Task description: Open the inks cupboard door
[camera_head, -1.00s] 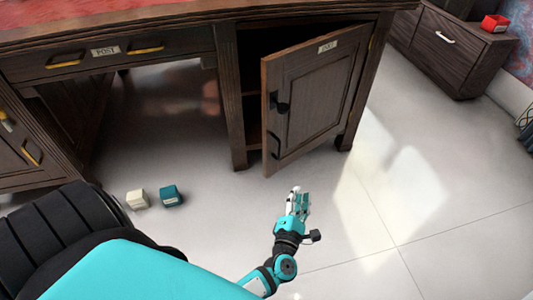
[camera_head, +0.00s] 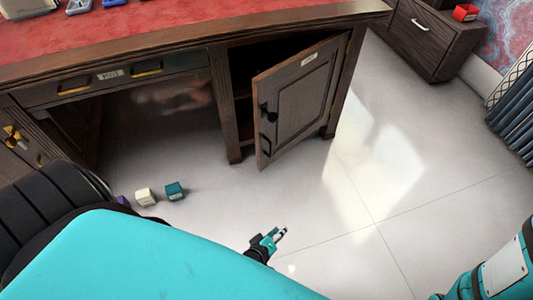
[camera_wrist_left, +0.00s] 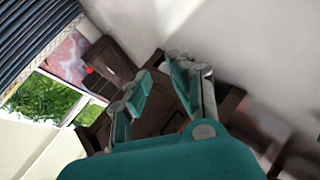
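The cupboard door (camera_head: 300,95) stands swung open from the right end of the desk, hinged on its right side. It has a small label plate at the top, too small to read, and a dark handle (camera_head: 268,140) near its free left edge. The dark cupboard opening shows behind it. My left gripper (camera_head: 281,234) is above the floor in front of the door, apart from it. In the left wrist view its two fingers (camera_wrist_left: 158,72) are spread with nothing between them. My right gripper is out of view; only part of my right arm shows at lower right.
The desk (camera_head: 110,50) has a red top and a drawer (camera_head: 112,78) with yellow handles. Small blocks, including a teal one (camera_head: 175,191) and a cream one (camera_head: 146,196), lie on the floor. A dark cabinet (camera_head: 430,40) stands at upper right. Floor right of the door is clear.

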